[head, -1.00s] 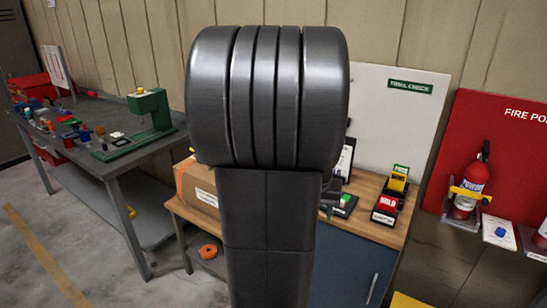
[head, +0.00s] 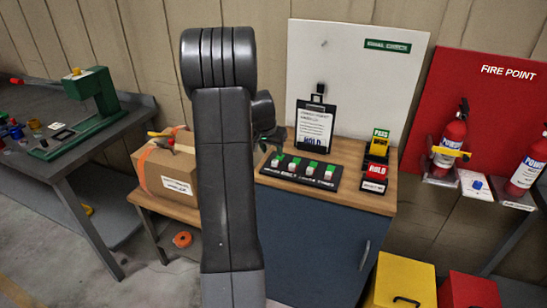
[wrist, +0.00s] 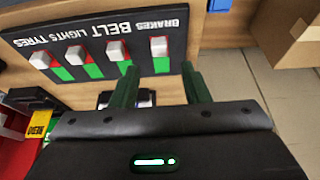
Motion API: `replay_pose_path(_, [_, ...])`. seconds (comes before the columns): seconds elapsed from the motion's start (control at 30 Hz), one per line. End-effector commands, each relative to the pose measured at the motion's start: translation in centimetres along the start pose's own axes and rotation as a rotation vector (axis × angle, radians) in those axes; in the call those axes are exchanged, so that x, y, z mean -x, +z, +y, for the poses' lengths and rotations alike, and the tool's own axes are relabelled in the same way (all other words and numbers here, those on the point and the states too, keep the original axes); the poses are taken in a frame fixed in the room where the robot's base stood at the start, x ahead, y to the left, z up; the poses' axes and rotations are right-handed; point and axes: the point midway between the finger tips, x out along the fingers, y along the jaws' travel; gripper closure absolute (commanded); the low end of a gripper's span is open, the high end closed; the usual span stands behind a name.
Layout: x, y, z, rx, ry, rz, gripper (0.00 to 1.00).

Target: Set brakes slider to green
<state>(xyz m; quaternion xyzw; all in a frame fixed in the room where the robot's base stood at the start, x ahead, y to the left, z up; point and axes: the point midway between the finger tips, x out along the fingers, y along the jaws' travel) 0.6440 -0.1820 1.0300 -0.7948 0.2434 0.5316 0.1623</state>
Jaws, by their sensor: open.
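The black slider panel (head: 300,184) lies on the wooden worktop, with a row of white knobs over green strips. In the wrist view the panel (wrist: 95,22) appears upside down, with labels BRAKES, BELT, LIGHTS and TYRES. The brakes slider knob (wrist: 159,46) sits at the label end of its slot, with its green strip (wrist: 161,65) showing on the side away from the label. My gripper (wrist: 161,80) is open and empty, its green fingers on either side of the brakes slot in the picture. In the head view my gripper (head: 272,136) is partly hidden behind my arm.
A clipboard (head: 314,125) stands behind the panel. PASS and HOLD blocks (head: 376,170) are to its right. A cardboard box (head: 165,168) stands to the left. A red fire point board (head: 490,75) with extinguishers is at the right. The worktop between panel and blocks is clear.

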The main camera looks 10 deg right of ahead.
Motion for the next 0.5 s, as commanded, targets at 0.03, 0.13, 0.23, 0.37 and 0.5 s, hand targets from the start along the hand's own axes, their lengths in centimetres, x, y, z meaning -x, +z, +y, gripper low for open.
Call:
replay_pose_path(0.03, [-0.9,0.0,0.1,0.0,0.002,-0.004,0.58])
replay_pose_path(0.13, [-2.7,0.0,0.1,-0.001,0.002,-0.004,0.58])
replay_pose_path(0.23, [-4.2,0.0,0.1,-0.001,0.001,-0.003,0.58])
replay_pose_path(0.37, [-5.5,0.0,0.1,-0.001,0.001,-0.002,0.58])
replay_pose_path(0.5, [-6.3,0.0,0.0,-0.001,0.0,0.0,0.58])
